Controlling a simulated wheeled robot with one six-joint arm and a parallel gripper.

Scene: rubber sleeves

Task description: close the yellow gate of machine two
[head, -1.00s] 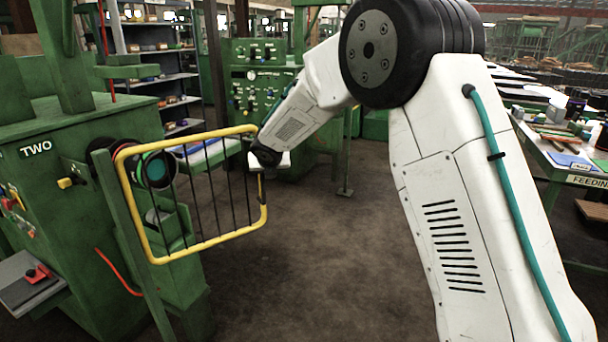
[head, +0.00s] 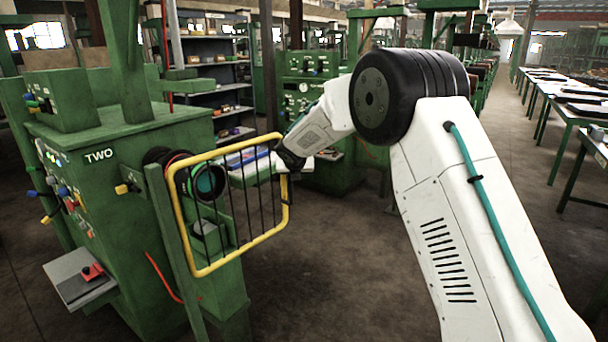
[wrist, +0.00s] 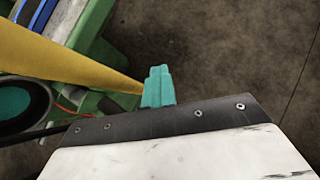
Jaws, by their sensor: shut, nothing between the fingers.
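Machine two is the green machine (head: 105,195) marked TWO at the left of the head view. Its yellow gate (head: 287,205) is a yellow tube frame with dark upright bars. It stands out from a green post, swung away from the machine's front, with a round dark and teal part behind it. My gripper is at the gate's far upper right corner in the head view, its fingers hidden there. In the wrist view my gripper (wrist: 158,85) shows shut teal fingers, empty, close beside a yellow gate bar (wrist: 60,55). I cannot tell whether they touch.
A grey shelf with a red part (head: 82,277) juts from the machine's front. Another green machine (head: 315,100) and a shelving unit (head: 215,75) stand behind. Long tables (head: 570,105) line the right. The floor (head: 330,270) right of the gate is bare.

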